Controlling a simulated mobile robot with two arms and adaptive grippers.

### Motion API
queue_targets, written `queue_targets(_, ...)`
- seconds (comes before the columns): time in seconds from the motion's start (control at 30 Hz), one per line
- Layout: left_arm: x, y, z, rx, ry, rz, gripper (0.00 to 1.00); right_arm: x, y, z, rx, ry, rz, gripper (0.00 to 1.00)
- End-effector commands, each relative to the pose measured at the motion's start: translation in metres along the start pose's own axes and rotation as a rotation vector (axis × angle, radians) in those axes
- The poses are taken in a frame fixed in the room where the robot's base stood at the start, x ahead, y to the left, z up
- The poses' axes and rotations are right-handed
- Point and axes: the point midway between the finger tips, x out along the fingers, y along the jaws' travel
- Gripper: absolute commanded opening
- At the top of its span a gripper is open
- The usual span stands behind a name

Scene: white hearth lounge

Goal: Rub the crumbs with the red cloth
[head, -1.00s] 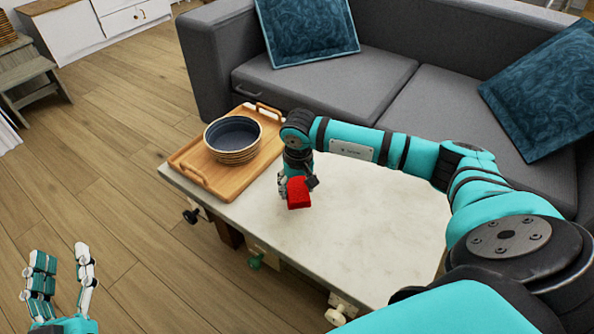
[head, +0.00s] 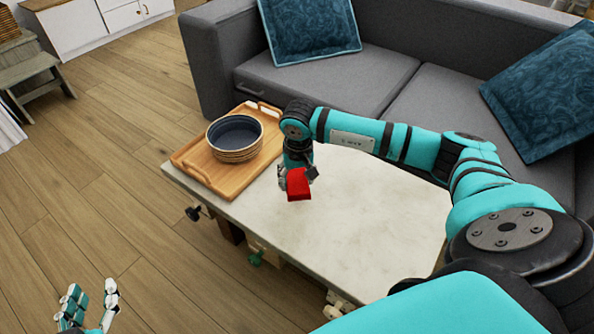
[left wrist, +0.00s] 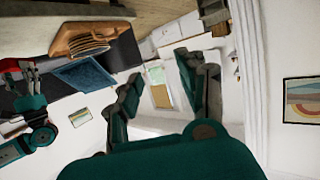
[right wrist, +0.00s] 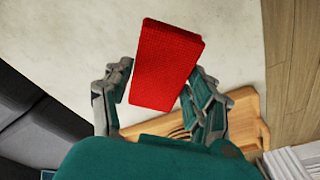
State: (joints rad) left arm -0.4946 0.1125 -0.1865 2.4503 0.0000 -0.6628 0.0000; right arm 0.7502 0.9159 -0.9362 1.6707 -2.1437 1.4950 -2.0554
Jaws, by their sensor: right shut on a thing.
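The red cloth (head: 298,185) is a folded, block-like piece. My right gripper (head: 297,176) is shut on it, over the left part of the pale table top (head: 365,215). In the right wrist view the red cloth (right wrist: 165,65) sits between the two fingers, with the pale surface beyond it. I cannot tell whether the cloth touches the table. No crumbs can be made out; the arm and cloth hide part of the top. My left gripper (head: 90,303) is open and empty, low at the left over the floor. Its spread fingers also show in the left wrist view (left wrist: 160,90).
A wooden tray (head: 205,180) with stacked dark bowls (head: 235,138) stands on the table's left end, close to my right gripper. A grey sofa (head: 330,85) with blue cushions lies behind the table. The table's right part is clear; wooden floor is open at left.

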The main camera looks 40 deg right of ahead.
Motion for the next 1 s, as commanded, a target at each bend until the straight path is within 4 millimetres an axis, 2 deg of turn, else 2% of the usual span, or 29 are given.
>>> queue_targets(0.6,-0.018,-0.007,0.050,-0.001,-0.282,-0.017,0.40,-0.018,0.001,-0.002,0.008,0.000,0.001,0.32)
queue_targets(1.0,-0.021,-0.008,0.057,-0.001,-0.318,-0.019,0.40,-0.019,0.001,-0.002,0.009,0.000,0.001,0.32)
